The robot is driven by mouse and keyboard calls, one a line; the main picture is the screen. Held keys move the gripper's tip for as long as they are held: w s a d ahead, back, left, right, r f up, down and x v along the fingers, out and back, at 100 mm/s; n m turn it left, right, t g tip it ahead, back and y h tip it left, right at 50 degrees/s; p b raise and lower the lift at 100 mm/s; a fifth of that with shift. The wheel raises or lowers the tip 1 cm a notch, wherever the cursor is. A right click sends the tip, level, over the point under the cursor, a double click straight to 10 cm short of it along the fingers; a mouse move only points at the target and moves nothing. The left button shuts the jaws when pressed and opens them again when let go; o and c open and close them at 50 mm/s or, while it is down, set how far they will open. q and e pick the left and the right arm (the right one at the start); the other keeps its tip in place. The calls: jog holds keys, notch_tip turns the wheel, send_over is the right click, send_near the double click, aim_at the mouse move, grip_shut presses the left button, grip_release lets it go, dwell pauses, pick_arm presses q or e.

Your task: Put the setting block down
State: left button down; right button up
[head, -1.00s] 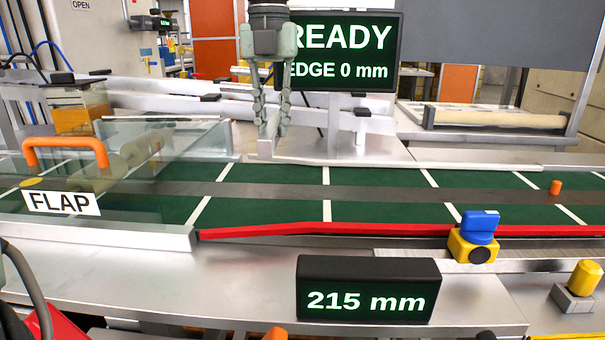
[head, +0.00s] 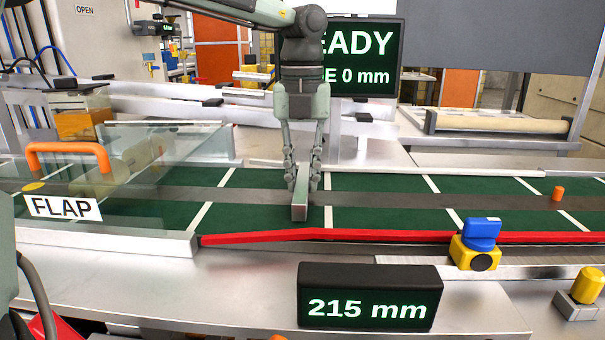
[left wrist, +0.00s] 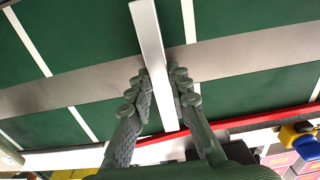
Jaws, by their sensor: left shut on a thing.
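The setting block is a plain silver bar (head: 300,196), held between the fingers of my left gripper (head: 302,175). In the head view it points toward me over the green conveyor belt (head: 380,210), close to a white cross line. In the left wrist view the bar (left wrist: 152,50) runs lengthwise between the two fingers (left wrist: 160,95), across the grey strip of the belt. I cannot tell whether its underside touches the belt. My right gripper is not in view.
A red rail (head: 400,237) edges the near side of the belt. A clear guard with a FLAP label (head: 60,207) covers the left part. A blue and yellow knob (head: 480,243) and a 215 mm display (head: 369,297) stand in front. An orange peg (head: 557,193) is at right.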

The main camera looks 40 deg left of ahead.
aim_at(302, 179)
pick_arm(q)
jog(key=shift+f, duration=0.1)
jog(key=c, duration=1.4)
grip_release()
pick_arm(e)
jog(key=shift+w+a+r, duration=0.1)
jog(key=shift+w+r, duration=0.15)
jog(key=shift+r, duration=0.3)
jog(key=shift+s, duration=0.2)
pick_arm(q)
jog(key=shift+r, duration=6.15)
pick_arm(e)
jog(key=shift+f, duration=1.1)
